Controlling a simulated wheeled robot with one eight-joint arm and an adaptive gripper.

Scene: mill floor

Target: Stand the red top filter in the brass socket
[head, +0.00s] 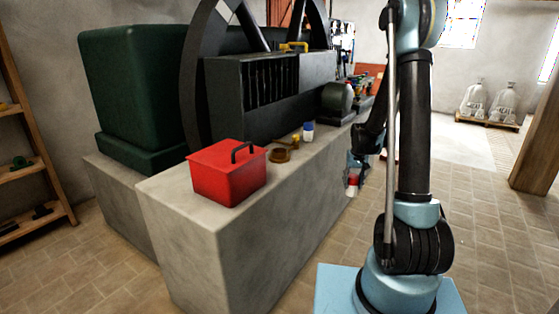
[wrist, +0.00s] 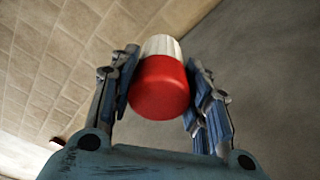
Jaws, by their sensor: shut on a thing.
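The red top filter (wrist: 160,88) has a smooth red end and a white ribbed end. My gripper (wrist: 162,80) is shut on it, with one finger on each side; the red end faces the wrist camera. In the head view the filter (head: 352,180) hangs beside the right side of the concrete plinth, below its top edge. My gripper (head: 354,166) shows there only in part, behind my arm. A round brass piece, which looks like the brass socket (head: 280,155), sits on the plinth top, apart from the gripper and to its left.
The concrete plinth (head: 185,225) carries a red box with a black handle (head: 228,172), left of the brass piece. A white and blue filter (head: 308,131) stands just behind the brass piece. A dark engine (head: 255,95) fills the back.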

